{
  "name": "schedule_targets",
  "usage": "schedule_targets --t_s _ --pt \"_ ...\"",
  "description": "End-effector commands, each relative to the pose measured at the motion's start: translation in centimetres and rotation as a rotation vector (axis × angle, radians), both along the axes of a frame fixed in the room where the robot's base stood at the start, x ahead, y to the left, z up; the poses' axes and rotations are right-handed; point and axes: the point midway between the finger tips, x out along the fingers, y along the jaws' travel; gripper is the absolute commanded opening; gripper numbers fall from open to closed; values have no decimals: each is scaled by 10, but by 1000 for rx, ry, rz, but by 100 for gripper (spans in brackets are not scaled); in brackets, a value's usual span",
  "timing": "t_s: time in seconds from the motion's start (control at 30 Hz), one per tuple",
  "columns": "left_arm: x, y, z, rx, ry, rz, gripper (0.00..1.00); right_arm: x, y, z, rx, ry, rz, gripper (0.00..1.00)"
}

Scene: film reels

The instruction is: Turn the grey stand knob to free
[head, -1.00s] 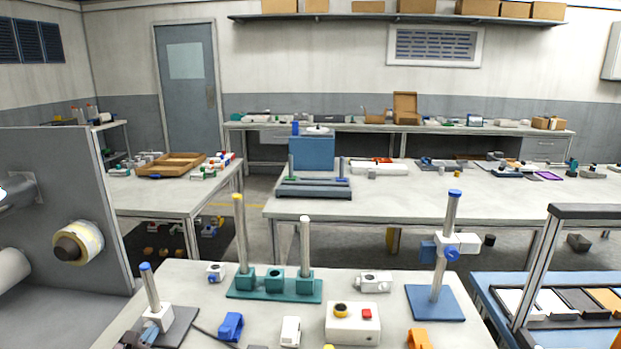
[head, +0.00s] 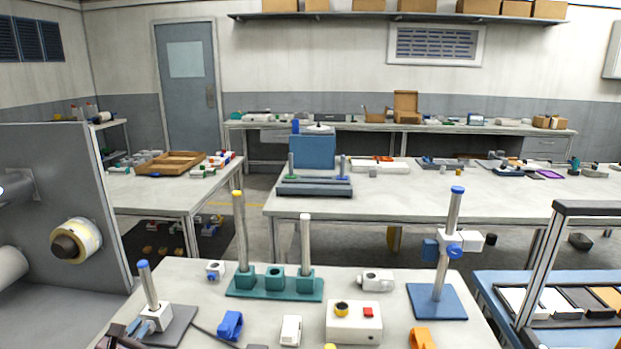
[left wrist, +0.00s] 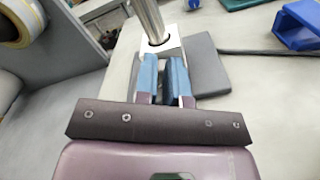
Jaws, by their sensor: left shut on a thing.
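The grey stand has a dark grey base plate (head: 182,324), a metal post with a blue cap (head: 149,286) and a white clamp block (head: 161,316) low on the post. It is at the lower left of the head view. In the left wrist view the post (left wrist: 148,18) rises from the white clamp block (left wrist: 163,46). My left gripper (head: 143,328) is at the front of this block. In the left wrist view its blue fingers (left wrist: 166,80) are shut on the dark knob (left wrist: 174,74), which is mostly hidden between them. My right gripper is not in view.
A teal base with posts (head: 275,290), a blue clamp (head: 230,325), a white control box (head: 353,325) and a blue stand (head: 436,302) share the table. A grey panel with a reel (head: 78,240) stands at the left. A dark cable runs right from the stand.

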Motion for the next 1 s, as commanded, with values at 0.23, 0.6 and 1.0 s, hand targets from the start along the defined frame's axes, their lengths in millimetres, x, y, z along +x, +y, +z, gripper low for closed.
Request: schedule_targets --t_s 0.23,0.6,1.0 --pt "7 4 13 5 -21 8 0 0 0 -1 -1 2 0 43" --pt "7 4 14 5 -22 9 0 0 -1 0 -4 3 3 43" --pt "1 3 23 6 -24 7 0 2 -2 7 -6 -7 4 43"
